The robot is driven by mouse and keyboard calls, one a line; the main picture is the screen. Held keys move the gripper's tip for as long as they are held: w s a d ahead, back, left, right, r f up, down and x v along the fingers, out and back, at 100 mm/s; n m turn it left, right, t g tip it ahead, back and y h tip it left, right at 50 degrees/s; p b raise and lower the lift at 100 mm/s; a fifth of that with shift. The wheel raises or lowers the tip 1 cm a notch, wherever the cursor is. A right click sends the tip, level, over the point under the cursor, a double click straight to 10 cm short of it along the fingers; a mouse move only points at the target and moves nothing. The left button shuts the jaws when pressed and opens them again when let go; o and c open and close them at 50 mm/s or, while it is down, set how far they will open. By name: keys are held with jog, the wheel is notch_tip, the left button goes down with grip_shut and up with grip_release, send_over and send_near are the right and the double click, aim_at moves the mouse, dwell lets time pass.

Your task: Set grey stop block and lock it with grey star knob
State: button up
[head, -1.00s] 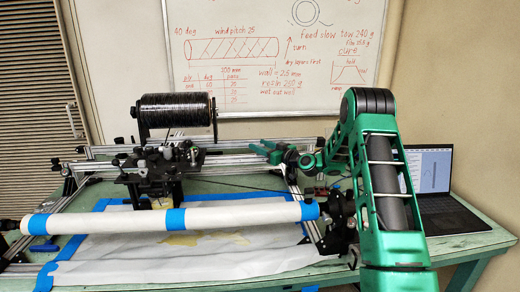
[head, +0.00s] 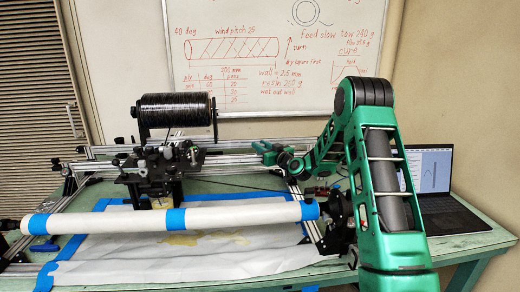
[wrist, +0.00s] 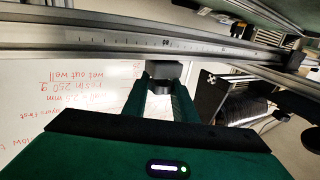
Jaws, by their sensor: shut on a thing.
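In the wrist view, which shows the scene upside down, my gripper (wrist: 161,100) is shut on the grey stop block (wrist: 164,70). The block shows as a small dark grey piece between the green fingertips, close to a metal rail with a scale (wrist: 150,43). I cannot tell whether it touches the rail. In the head view my gripper (head: 268,150) is small, near the rear rails of the winder, and the block is too small to make out. I cannot pick out the grey star knob in either view.
The black tow spool (head: 175,110) and carriage (head: 155,175) stand left of my gripper. The white mandrel with blue tape (head: 120,217) crosses the front. A laptop (head: 445,190) is at the right. A whiteboard (head: 270,60) hangs behind.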

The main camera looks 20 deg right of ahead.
jog(key=shift+m+h, duration=1.2)
jog(key=shift+h, duration=0.7)
jog(key=shift+a+m+h, duration=0.1)
jog(key=shift+m+h, duration=0.2)
jog(key=shift+h, duration=0.2)
jog(key=shift+a+f+m+h, duration=0.1)
jog(key=shift+m+h, duration=0.8)
jog(key=shift+h, duration=0.5)
jog(key=shift+m+g+h, duration=1)
jog(key=shift+m+h, duration=0.4)
jog(key=shift+h, duration=0.6)
jog(key=o, duration=1)
jog(key=shift+o, duration=0.2)
